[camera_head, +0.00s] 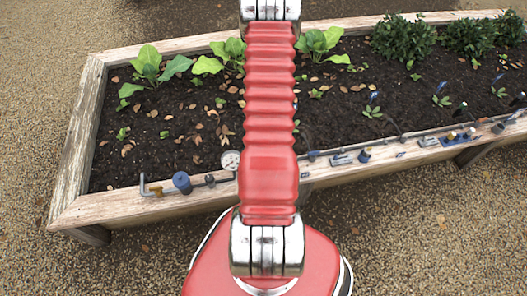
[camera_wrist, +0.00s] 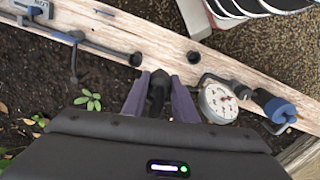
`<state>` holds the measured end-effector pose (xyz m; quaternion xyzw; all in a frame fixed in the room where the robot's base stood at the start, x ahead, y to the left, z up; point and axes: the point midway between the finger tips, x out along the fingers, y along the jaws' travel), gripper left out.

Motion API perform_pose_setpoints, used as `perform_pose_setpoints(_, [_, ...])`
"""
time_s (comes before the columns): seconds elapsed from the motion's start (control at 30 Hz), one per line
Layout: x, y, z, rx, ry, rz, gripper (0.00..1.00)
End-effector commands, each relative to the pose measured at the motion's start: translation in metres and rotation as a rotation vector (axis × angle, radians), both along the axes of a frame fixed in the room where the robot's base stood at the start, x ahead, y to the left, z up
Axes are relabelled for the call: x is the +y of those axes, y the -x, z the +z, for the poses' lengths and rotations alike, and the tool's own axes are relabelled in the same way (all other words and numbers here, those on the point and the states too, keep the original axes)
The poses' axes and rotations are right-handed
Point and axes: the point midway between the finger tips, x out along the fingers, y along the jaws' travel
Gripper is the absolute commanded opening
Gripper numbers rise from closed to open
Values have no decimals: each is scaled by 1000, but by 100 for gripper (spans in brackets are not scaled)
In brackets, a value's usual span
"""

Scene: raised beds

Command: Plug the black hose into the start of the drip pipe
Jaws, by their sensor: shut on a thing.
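In the wrist view my gripper (camera_wrist: 158,82) is shut, its two purple-grey fingers around the end of the black hose (camera_wrist: 157,92). The held end points up the picture, toward the bed's wooden edge. Just ahead and slightly left is a round black socket (camera_wrist: 136,58), which looks like the start of the drip pipe (camera_wrist: 105,48); the pipe runs left from it. The held end and socket look apart. The rest of the hose is hidden by my gripper body. In the head view my red arm hides the gripper and hose; the pipe (camera_head: 400,137) shows right of it.
A white dial gauge (camera_wrist: 218,101), a blue cylinder (camera_wrist: 275,106) and a black round fitting (camera_wrist: 194,57) sit close right of my gripper. The wooden bed edge (camera_head: 120,205) carries more fittings. Leafy plants (camera_head: 150,65) stand at the back of the soil.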

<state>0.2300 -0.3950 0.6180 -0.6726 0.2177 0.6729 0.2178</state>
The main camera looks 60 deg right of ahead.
Motion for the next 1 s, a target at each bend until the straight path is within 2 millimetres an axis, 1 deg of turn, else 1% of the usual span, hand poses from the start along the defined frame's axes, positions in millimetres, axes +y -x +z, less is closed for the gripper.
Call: perform_pose_setpoints(1.0, [-52, 25, 0, -1, 1, -1, 3])
